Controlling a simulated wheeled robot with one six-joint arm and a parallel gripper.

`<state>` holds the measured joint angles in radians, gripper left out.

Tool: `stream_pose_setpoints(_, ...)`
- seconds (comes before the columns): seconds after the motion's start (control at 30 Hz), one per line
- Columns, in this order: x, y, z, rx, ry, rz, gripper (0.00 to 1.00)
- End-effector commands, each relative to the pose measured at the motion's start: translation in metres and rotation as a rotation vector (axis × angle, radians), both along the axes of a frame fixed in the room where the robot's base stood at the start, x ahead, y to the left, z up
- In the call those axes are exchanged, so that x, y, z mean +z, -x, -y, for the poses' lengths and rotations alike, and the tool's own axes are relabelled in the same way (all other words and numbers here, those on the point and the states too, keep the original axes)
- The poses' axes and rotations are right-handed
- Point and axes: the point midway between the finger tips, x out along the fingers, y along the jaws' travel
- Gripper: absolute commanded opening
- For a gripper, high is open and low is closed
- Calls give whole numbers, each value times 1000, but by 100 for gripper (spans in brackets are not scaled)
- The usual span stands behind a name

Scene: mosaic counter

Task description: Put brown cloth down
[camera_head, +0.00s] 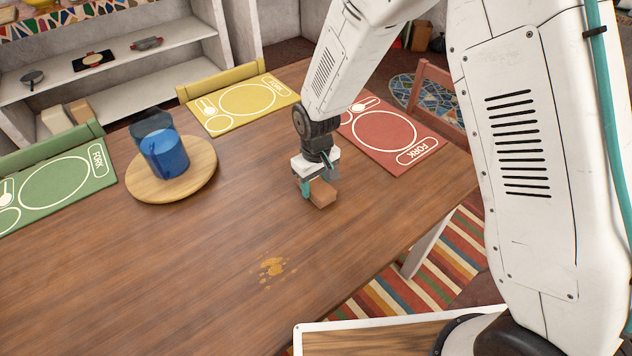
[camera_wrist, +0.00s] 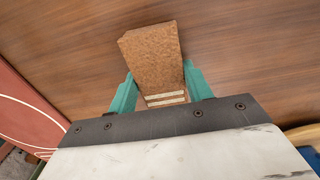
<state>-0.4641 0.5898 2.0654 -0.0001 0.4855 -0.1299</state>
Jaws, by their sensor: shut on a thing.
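My gripper (camera_head: 312,189) is over the right part of the wooden table, with its teal fingers shut on a brown block-shaped thing (camera_head: 323,193), which I take to be the brown cloth. In the wrist view the brown cloth (camera_wrist: 152,58) has a speckled surface and sticks out past the fingers, with pale stripes near its held end. The brown cloth is at or just above the table top; I cannot tell whether it touches. The wooden table (camera_head: 180,270) shows an orange-yellow stain (camera_head: 272,267) in front of the gripper, to its lower left.
Placemats in green (camera_head: 88,171), yellow (camera_head: 215,123) and red (camera_head: 410,140) lie along the table edges. The table middle is clear around the stain. Chairs stand behind the mats.

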Motion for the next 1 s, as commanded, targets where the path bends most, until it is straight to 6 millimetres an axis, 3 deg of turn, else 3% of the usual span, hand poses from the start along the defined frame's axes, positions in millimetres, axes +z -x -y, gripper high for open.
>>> stream_pose_setpoints(0.03,-2,0,0,0,1,-1,21)
stream_pose_setpoints(0.07,-2,0,0,0,1,-1,56)
stream_pose_setpoints(0.13,-2,0,0,0,1,-1,72)
stream_pose_setpoints(0.43,0,0,0,0,0,0,72)
stream_pose_setpoints(0.57,12,-1,0,0,-2,3,72)
stream_pose_setpoints(1.0,100,-1,0,0,-2,3,72)
